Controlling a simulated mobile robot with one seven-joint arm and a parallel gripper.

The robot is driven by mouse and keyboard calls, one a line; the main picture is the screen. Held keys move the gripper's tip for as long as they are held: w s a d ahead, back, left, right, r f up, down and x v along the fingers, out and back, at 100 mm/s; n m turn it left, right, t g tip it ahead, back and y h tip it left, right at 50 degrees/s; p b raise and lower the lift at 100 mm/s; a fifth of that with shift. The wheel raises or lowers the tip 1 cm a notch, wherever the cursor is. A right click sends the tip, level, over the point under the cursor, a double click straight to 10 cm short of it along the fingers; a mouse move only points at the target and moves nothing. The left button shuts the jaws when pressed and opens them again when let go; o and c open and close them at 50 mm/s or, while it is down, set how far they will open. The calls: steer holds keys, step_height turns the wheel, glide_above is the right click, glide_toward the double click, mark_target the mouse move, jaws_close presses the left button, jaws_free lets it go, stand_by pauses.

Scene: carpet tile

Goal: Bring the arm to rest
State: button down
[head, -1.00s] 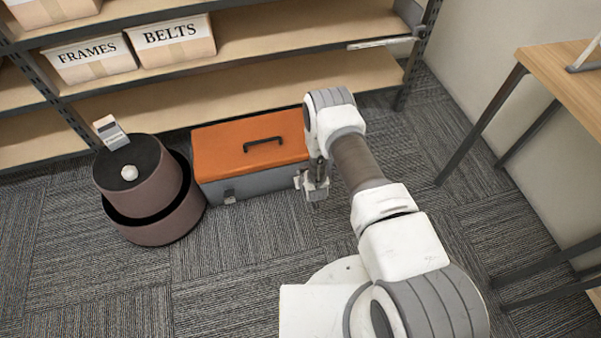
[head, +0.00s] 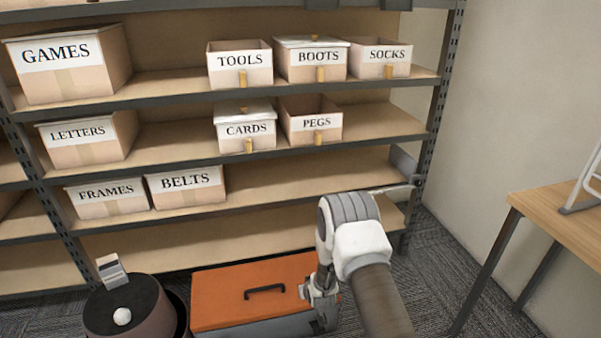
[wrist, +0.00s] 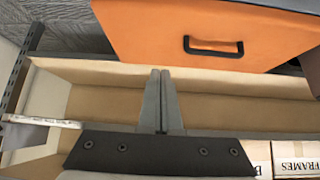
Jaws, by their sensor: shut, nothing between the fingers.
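My gripper (head: 322,300) hangs at the right end of the orange-lidded toolbox (head: 229,297) in the head view. In the wrist view its two dark fingers (wrist: 161,75) are pressed together with nothing between them. The toolbox's orange lid, with its black handle, fills the top of the wrist view (wrist: 205,30). Whether the gripper touches the toolbox I cannot tell.
A shelf rack (head: 260,196) with labelled boxes, such as BELTS (head: 187,189) and PEGS (head: 311,124), stands behind. A round dark container (head: 125,305) with a white ball (head: 122,316) is left of the toolbox. A wooden table (head: 560,214) stands at right.

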step_height(320, 180, up, 18)
steer(key=d, duration=0.3)
steer(key=s+d+r+m+g+h, duration=0.15)
steer(key=s+r, duration=0.25)
steer(key=r, duration=0.5)
steer(key=s+d+r+t, duration=0.15)
steer(key=s+r, duration=0.25)
steer(key=r, duration=0.5)
steer(key=s+d+r+g, duration=0.15)
steer(key=s+r, duration=0.25)
steer(key=s, duration=0.6)
steer(key=s+d+r, duration=0.2)
steer(key=s+r, duration=0.2)
steer(key=s, duration=0.5)
steer(key=s+d+r+g, duration=0.15)
steer(key=s+r, duration=0.25)
steer(key=s, duration=0.6)
step_height(320, 180, up, 28)
steer(key=p, duration=2.8)
steer(key=shift+d+m, duration=0.3)
steer(key=shift+m, duration=0.15)
